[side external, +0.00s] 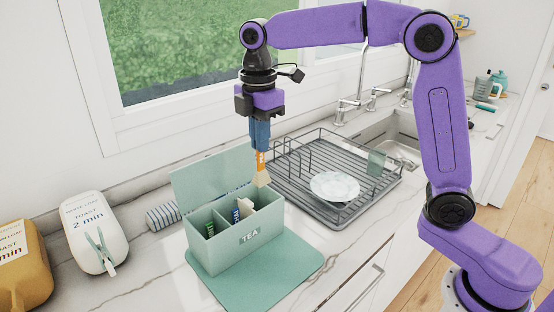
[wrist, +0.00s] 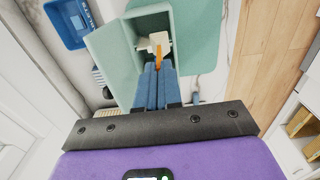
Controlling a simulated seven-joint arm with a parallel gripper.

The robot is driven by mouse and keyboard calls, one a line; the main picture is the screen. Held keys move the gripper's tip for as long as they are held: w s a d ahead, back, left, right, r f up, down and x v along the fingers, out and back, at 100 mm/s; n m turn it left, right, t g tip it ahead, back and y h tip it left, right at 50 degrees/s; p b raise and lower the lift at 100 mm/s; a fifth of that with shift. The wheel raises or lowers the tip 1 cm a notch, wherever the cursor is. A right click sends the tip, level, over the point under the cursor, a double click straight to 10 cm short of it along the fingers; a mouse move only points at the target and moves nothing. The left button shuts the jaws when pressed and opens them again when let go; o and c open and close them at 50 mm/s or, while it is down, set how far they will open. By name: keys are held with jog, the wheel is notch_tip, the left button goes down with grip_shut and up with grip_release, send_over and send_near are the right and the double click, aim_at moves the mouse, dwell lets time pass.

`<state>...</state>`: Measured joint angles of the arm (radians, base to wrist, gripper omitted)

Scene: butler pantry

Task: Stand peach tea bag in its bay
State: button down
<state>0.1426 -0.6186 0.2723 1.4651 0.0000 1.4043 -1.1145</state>
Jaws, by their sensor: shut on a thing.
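The peach tea bag (side external: 262,178) has an orange upper part and a pale lower end. My gripper (side external: 260,150) is shut on its orange top and holds it upright, pointing down. The mint-green tea box (side external: 222,256), labelled TEA, stands open with its lid raised at the back. The bag's lower end is over the right-hand bay at the box's rear right; I cannot tell if it is below the rim. A green packet (side external: 210,229) is in the left bay, and blue and white packets are near the middle. In the wrist view the bag's orange part (wrist: 158,57) shows between the fingertips (wrist: 157,70).
The box stands on a green mat (side external: 285,265). A grey dish rack (side external: 300,190) with a white plate (side external: 334,186) is close on the right. A rolled striped cloth (side external: 162,216) and a white toast canister (side external: 95,235) are on the left. The window wall is behind.

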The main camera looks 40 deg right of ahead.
aim_at(261, 163)
notch_tip(261, 163, down, 14)
jog(key=w, duration=0.2)
jog(key=shift+d, duration=0.35)
dwell(1.8)
jog(key=shift+f, duration=0.1)
jog(key=c, duration=1.2)
grip_release()
jog(key=shift+r, duration=4.05)
